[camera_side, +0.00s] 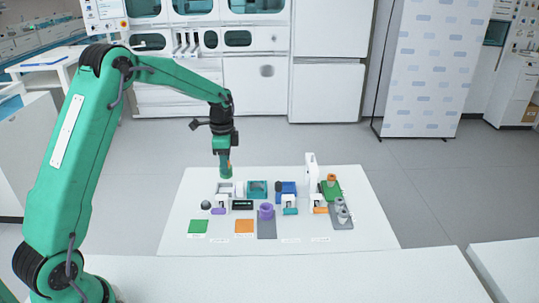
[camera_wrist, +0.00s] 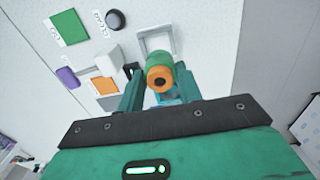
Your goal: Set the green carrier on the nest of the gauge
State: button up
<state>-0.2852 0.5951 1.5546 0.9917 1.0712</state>
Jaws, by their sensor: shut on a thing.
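My gripper (camera_wrist: 153,84) is shut on the green carrier (camera_wrist: 157,60), which has an orange part with a dark round opening facing the wrist camera. In the side view my gripper (camera_side: 223,156) holds the carrier (camera_side: 226,174) above the back left of the white board, apart from it. A grey open frame (camera_wrist: 157,38) shows just beyond the carrier in the wrist view; it also shows below the carrier in the side view (camera_side: 225,187). I cannot tell for sure which device is the gauge, or where its nest is.
A teal box (camera_side: 257,188), a blue device (camera_side: 288,188) and a purple piece (camera_side: 266,211) stand to the right. A tall white post (camera_side: 311,168) and a green rack (camera_side: 330,190) stand farther right. Green (camera_side: 198,226) and orange (camera_side: 244,226) squares lie flat at the front.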

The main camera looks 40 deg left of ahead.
aim_at(224, 178)
jog(key=shift+s+a, duration=0.2)
jog(key=shift+s, duration=0.15)
jog(key=shift+f, duration=0.2)
jog(key=shift+f, duration=2.65)
jog(key=shift+f, duration=0.15)
jog(key=o, duration=0.9)
jog(key=shift+r, duration=3.9)
